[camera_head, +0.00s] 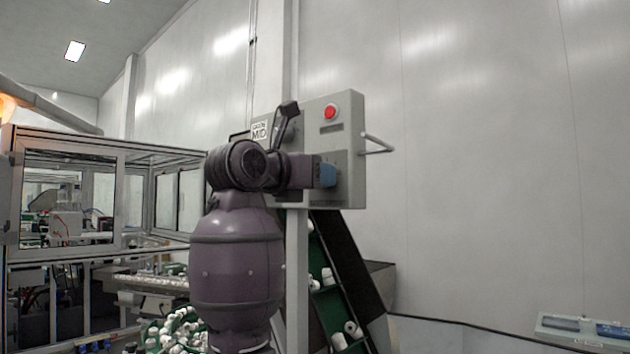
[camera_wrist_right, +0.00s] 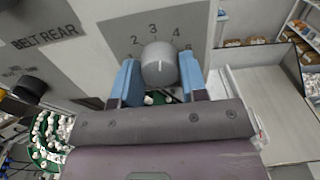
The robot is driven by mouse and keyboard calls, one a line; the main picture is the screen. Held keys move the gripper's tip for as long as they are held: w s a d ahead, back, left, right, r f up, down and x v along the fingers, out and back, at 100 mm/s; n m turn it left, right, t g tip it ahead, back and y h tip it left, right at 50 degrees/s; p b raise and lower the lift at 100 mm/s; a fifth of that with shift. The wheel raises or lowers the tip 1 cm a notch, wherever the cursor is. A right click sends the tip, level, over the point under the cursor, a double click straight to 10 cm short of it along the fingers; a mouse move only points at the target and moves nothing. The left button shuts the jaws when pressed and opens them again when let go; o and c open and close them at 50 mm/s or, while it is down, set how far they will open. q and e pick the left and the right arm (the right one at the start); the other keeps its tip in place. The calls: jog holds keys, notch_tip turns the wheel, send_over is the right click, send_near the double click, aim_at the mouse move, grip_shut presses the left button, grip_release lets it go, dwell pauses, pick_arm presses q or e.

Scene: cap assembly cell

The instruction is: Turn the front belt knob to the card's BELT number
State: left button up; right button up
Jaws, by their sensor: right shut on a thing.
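In the right wrist view a round grey knob (camera_wrist_right: 159,64) sits on the panel inside a dial with numbers; 2, 3 and 4 read clearly above it. A faint light mark shows on its face, but its exact pointing is hard to tell. My right gripper (camera_wrist_right: 159,82) is shut on the knob, with one blue finger on each side. In the head view the right gripper (camera_head: 328,175) reaches the lower front of the grey control box (camera_head: 345,120) and hides the knob. A white card (camera_head: 260,130) reads "MID"; its smaller print is unreadable. My left gripper is out of view.
The box carries a red button (camera_head: 330,112) and a bar handle (camera_head: 377,144) on its right. In the wrist view "BELT REAR" is printed to the left, above a dark knob (camera_wrist_right: 30,88). A green belt (camera_head: 325,300) with white caps runs below the box.

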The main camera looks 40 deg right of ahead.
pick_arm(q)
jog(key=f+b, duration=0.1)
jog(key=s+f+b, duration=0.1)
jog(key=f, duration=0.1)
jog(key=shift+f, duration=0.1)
pick_arm(e)
jog(key=m, duration=0.5)
jog(key=shift+m, duration=0.3)
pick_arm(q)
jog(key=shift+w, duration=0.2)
pick_arm(e)
jog(key=o, duration=0.9)
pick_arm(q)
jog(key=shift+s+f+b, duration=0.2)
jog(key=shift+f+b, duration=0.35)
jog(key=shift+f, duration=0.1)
pick_arm(e)
jog(key=shift+s+a, duration=0.15)
jog(key=shift+a, duration=1.65)
jog(key=shift+s+a, duration=0.15)
jog(key=shift+a, duration=1.65)
jog(key=shift+s+a, duration=0.15)
jog(key=shift+a, duration=1.65)
